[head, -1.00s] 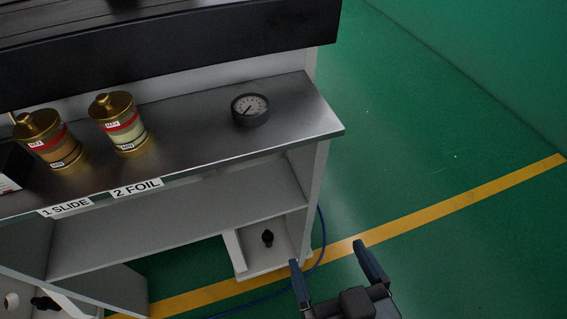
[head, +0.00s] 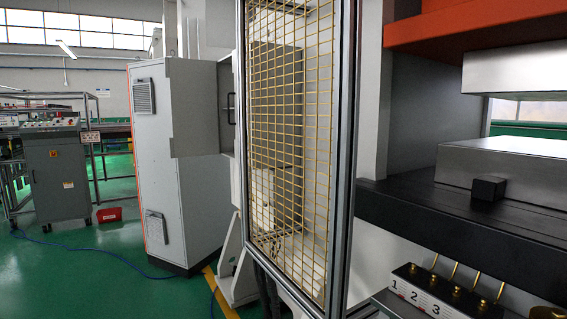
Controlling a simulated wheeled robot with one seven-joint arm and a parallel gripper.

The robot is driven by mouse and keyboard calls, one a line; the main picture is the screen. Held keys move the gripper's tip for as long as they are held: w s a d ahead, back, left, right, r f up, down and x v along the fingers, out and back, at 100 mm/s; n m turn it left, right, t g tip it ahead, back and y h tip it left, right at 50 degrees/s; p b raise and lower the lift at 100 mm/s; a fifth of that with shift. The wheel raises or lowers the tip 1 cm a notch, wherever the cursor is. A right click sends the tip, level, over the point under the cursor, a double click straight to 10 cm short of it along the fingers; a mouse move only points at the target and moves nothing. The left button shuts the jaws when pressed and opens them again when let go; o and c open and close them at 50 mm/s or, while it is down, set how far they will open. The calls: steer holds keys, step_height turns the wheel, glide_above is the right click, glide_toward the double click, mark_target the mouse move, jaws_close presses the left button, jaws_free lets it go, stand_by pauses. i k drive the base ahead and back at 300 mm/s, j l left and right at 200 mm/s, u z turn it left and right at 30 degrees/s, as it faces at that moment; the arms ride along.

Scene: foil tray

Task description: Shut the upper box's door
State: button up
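A light grey flat panel (head: 195,108) stands out in front of the tall grey cabinet, left of centre in the head view. It looks like the upper box's door, swung open. Right of it a narrow part of a grey box (head: 227,100) shows, with a dark upright handle or bar (head: 231,108) at its opening. The box's inside is mostly hidden by the panel and by the mesh guard. My gripper is not in view.
A framed yellow mesh guard (head: 290,150) stands close in the middle. A press with a black bed (head: 450,215) is at the right, above a numbered block (head: 425,290). The tall cabinet (head: 185,220) and a control console (head: 57,180) are left. Green floor (head: 90,270) at lower left is mostly clear, crossed by a blue hose.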

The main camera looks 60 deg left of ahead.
mark_target(193, 83)
steer(key=i+j+u, duration=0.1)
steer(key=j+u, duration=0.25)
steer(key=i+j+u, duration=0.1)
steer(key=j+u, duration=0.25)
steer(key=i+j+u, duration=0.2)
steer(key=j+u, duration=0.2)
steer(key=i+j+u, duration=0.2)
steer(key=u, duration=0.15)
steer(key=i+j+u, duration=0.25)
steer(key=u, duration=0.15)
steer(key=i+j+u, duration=0.55)
steer(key=u, duration=0.2)
steer(key=i+u, duration=0.35)
steer(key=i, duration=0.5)
steer(key=i+j+z, duration=0.15)
steer(key=i, duration=0.35)
steer(key=i+j, duration=0.1)
steer(key=i, duration=0.4)
steer(key=i+l+z, duration=0.15)
steer(key=z, duration=0.25)
steer(key=i+z, duration=0.65)
steer(key=z, duration=0.15)
steer(key=i+j+z, duration=0.1)
steer(key=i+z, duration=0.15)
steer(key=z, duration=0.15)
